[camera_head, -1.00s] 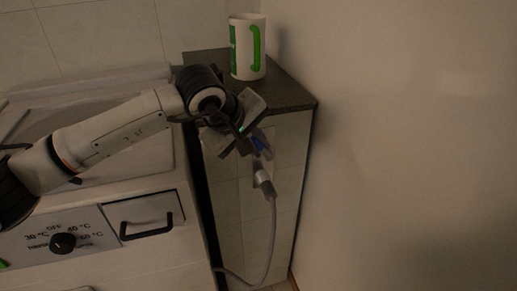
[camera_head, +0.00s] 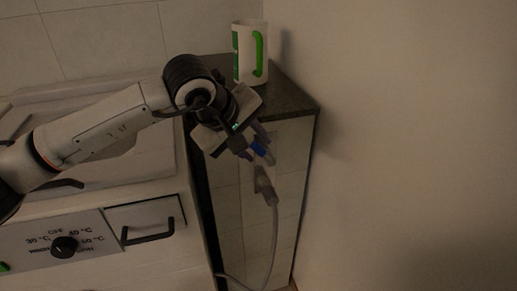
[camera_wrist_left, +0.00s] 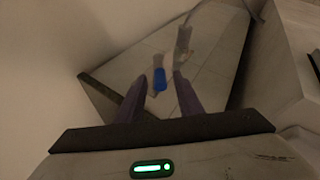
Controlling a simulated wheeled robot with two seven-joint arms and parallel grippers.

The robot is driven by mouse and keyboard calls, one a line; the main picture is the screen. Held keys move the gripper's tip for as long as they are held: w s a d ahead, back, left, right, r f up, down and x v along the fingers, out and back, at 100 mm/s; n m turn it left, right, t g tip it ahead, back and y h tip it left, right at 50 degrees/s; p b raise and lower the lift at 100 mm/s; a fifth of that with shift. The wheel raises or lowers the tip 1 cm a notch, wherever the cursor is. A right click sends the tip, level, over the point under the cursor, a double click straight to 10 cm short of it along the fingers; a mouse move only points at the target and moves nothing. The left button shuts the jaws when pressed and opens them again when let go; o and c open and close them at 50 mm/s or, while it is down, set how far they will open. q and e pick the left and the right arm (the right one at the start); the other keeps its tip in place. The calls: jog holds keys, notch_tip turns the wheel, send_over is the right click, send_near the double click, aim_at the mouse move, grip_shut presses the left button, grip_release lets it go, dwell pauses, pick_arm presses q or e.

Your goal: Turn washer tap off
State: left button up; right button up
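The washer tap is on the tiled side wall of the counter block, with a blue handle (camera_head: 258,149) and a grey hose fitting (camera_head: 263,181) below it. In the left wrist view the blue handle (camera_wrist_left: 160,79) shows between the fingertips. My left gripper (camera_head: 261,141) is at the tap, its dark fingers (camera_wrist_left: 158,76) apart on either side of the handle. I cannot tell whether either finger touches it. The tap's body is partly hidden by the gripper. My right gripper is not in view.
A grey hose (camera_head: 274,235) hangs from the tap and curves toward the washer. A bare wall closes off the right.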

pick_arm(q)
jog(key=v, duration=0.6)
jog(key=shift+s+a+r, duration=0.2)
jog(key=shift+r, duration=0.1)
